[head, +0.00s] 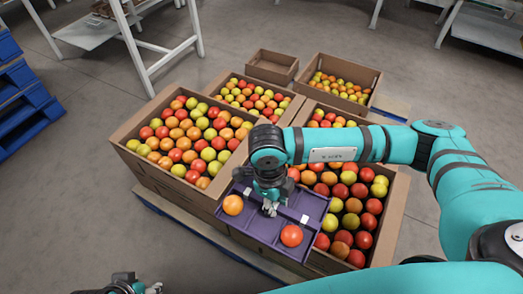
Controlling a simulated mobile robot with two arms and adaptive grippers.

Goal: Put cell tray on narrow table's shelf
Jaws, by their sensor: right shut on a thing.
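The purple cell tray (262,222) is in the middle of the head view, above the front edges of the tomato boxes. An orange tomato sits in its left part and a red one in its right part. My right gripper (269,207) points down and is shut on the tray between the two tomatoes; its wrist hides part of the tray. My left gripper (150,288) shows only partly at the bottom edge, away from the tray; its jaws are unclear. A white table (140,47) with a low shelf (88,33) stands at the upper left; I cannot tell if it is the narrow table.
Cardboard boxes of tomatoes (145,172) stand on a pallet (185,218) under and behind the tray. A small box (272,66) is at the back. Blue pallets (22,108) are stacked at the left. Other tables (490,30) stand at the upper right. The left floor is clear.

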